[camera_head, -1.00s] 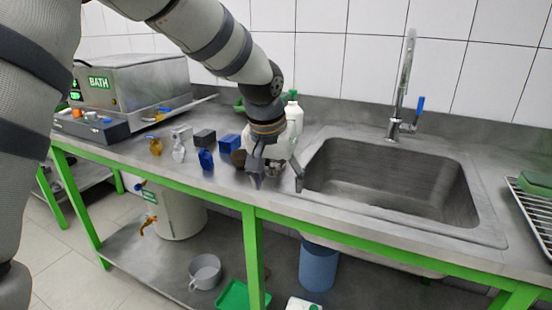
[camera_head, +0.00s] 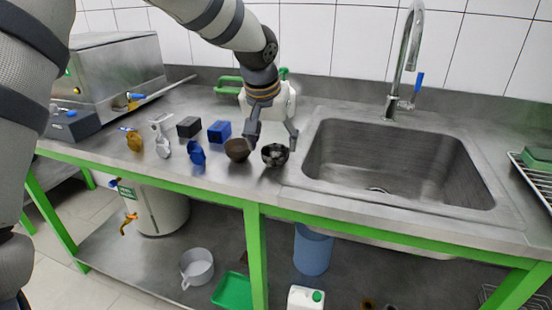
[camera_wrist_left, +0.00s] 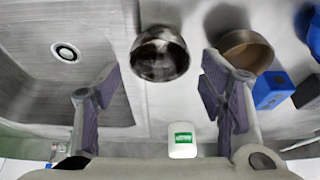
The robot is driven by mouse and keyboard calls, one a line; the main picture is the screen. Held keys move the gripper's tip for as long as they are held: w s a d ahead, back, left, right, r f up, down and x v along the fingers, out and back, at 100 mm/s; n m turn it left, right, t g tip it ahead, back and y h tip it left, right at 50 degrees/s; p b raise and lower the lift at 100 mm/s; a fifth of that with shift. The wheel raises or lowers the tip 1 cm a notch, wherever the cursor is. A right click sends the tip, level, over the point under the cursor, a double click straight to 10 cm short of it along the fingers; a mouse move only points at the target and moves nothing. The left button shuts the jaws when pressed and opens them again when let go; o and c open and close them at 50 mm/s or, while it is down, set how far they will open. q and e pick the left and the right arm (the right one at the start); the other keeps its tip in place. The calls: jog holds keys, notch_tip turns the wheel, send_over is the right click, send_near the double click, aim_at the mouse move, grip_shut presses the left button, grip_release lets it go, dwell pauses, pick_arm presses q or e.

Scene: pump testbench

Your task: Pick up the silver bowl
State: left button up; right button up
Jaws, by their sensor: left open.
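The silver bowl (camera_head: 275,155), small, round and shiny with dark reflections, stands on the metal counter just left of the sink. It also shows in the left wrist view (camera_wrist_left: 160,54), between and beyond the fingertips. My left gripper (camera_head: 272,138) is open and empty, with its fingers spread above and behind the bowl in the head view. In the left wrist view its two fingers (camera_wrist_left: 155,88) frame the bowl; no contact shows. A brown bowl (camera_head: 237,150) stands close to the left of the silver one. My right gripper is not in view.
The sink (camera_head: 395,160) with its tall tap (camera_head: 408,70) lies to the right. A white bottle (camera_head: 289,98) stands behind the gripper. A blue block (camera_head: 219,131), a black block (camera_head: 189,127) and several small items stand left. The counter's front edge is close.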

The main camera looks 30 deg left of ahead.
aim_at(275, 153)
pick_arm(q)
jog(key=x, duration=0.4)
jog(key=shift+w+f+b, duration=0.1)
jog(key=shift+f+b, duration=0.2)
jog(key=shift+f, duration=0.1)
jog(key=shift+w, duration=0.1)
jog(key=shift+r, duration=0.1)
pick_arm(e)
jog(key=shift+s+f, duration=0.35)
pick_arm(q)
jog(key=c, duration=1)
jog(key=shift+r, duration=0.1)
